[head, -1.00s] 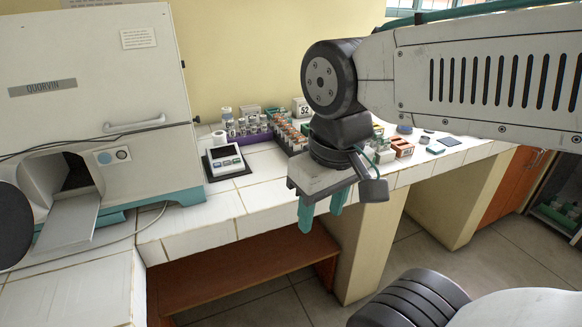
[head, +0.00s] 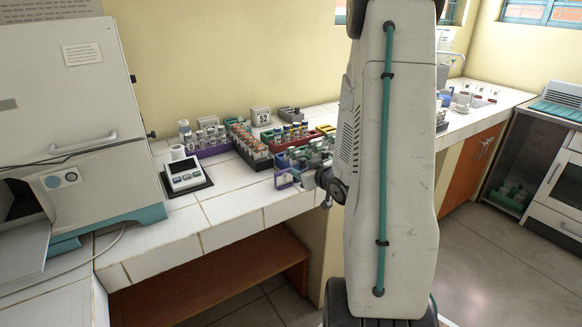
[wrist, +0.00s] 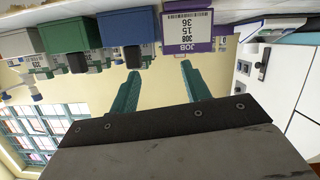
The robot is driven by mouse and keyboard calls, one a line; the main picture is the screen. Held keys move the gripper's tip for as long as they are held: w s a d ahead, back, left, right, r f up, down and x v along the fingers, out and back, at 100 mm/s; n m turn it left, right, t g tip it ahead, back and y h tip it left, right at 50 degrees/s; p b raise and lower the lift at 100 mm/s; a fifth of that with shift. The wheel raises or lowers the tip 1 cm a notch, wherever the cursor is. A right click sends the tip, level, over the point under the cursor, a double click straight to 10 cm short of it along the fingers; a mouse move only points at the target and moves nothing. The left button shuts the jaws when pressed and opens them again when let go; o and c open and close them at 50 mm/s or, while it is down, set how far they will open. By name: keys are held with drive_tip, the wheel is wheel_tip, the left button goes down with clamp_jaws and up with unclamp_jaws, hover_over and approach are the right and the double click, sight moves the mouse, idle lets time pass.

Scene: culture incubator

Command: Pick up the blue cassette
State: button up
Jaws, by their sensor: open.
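My gripper (wrist: 158,70) shows in the wrist view with its two teal fingers apart and nothing between them. A blue block-shaped holder (wrist: 129,25) hangs at the top of this upside-down view, just beyond the fingertips, between a green one (wrist: 78,32) and a purple one (wrist: 187,30) with a white label. I cannot tell for sure whether the blue one is the cassette. It looks apart from the fingers. In the head view my wrist is by the front of the racks, and my arm hides part of the bench.
A purple tube rack (head: 212,151) and an orange-capped tube rack (head: 250,148) stand on the tiled bench. A small meter (head: 184,175) lies to their left, beside the incubator (head: 70,110). A sign reading 52 (head: 261,117) stands behind. The front left bench is clear.

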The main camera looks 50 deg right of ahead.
drive_tip(key=s+d+f+m+t, duration=0.1)
drive_tip(key=s+d+f+t, duration=0.1)
drive_tip(key=s+d+t, duration=0.15)
drive_tip(key=shift+h, duration=0.3)
drive_tip(key=x, duration=0.6)
drive_tip(key=shift+w+f, duration=0.3)
drive_tip(key=shift+f, duration=0.1)
clamp_jaws()
